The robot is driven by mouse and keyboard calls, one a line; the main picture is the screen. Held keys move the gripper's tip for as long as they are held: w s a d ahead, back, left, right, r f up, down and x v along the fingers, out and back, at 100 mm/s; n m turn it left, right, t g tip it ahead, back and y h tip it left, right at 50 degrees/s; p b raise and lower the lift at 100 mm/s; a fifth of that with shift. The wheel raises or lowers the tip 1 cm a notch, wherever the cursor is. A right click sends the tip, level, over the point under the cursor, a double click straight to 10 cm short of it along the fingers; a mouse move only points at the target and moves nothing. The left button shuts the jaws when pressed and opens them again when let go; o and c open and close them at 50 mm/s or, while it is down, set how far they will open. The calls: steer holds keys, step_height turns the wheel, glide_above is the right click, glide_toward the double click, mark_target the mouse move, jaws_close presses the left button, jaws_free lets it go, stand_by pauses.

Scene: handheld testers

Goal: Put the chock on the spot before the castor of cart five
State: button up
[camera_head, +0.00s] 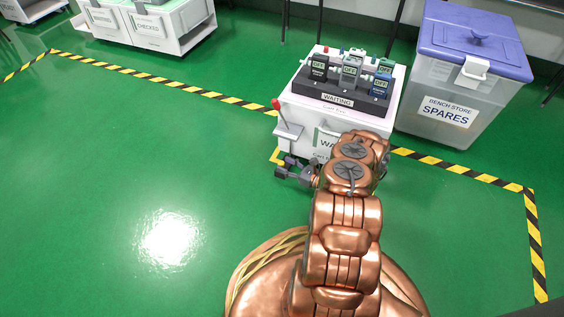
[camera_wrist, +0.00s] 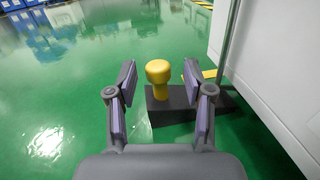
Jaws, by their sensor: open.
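The chock is a dark block (camera_wrist: 184,103) with a yellow knob (camera_wrist: 158,73) standing up from it, on the green floor beside the white cart side in the wrist view. My gripper (camera_wrist: 159,80) is open, with a finger on each side of the knob and visible gaps to it. The castor is not visible.
The cart carries a dark tray (camera_head: 330,92) of several testers and a red-tipped lever (camera_head: 276,104). A purple-lidded SPARES bin (camera_head: 440,122) stands right of it. Striped tape (camera_head: 175,85) marks the floor. The floor to the left is clear.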

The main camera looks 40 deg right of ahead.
steer(key=p+v, duration=0.2)
steer(key=v, duration=0.7)
steer(key=shift+s, duration=0.3)
